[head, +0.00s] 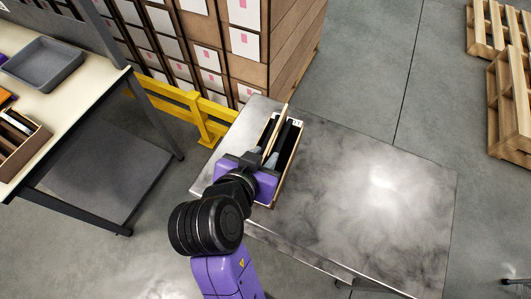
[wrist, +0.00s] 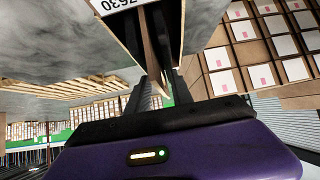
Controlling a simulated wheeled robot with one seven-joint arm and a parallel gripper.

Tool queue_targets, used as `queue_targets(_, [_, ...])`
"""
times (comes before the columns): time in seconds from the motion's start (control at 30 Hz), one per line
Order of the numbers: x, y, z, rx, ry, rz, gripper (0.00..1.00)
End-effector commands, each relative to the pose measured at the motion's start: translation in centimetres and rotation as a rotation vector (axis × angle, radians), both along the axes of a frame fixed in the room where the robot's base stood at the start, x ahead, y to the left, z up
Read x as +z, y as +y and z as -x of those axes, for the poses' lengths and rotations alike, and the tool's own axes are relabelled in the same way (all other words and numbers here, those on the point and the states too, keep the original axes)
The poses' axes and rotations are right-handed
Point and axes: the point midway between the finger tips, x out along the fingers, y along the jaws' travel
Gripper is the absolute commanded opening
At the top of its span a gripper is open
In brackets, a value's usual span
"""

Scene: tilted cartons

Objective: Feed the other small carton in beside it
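A narrow, open-topped carton (head: 290,160) with dark insides and a white number label stands on the metal table. In the wrist view its labelled end (wrist: 108,8) is at the top. My purple gripper (head: 269,158) is over the carton's near end. In the wrist view its dark fingers (wrist: 158,88) flank a thin brown small carton (wrist: 150,52), and they look shut on it. This small carton also shows in the head view as a tan slab (head: 280,128), tilted and reaching into the carton's opening. Its lower end is hidden, and I cannot make out another small carton inside.
The metal table (head: 380,200) is bare to the right of the carton. A yellow rail (head: 200,118) and stacked, labelled boxes (head: 240,45) stand behind. A bench with a grey tray (head: 42,64) is at the left. Wooden pallets (head: 510,100) lie at the far right.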

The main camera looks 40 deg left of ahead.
Motion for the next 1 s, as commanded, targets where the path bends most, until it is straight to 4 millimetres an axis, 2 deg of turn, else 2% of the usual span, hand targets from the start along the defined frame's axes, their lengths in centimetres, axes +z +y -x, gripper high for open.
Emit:
queue_targets(0.2, [0.01,0.03,-0.01,0.000,0.000,0.000,0.27])
queue_targets(0.5, [0.01,0.03,0.00,0.000,0.000,0.000,0.00])
queue_targets(1.0, [0.00,0.03,0.01,0.001,0.000,0.001,0.00])
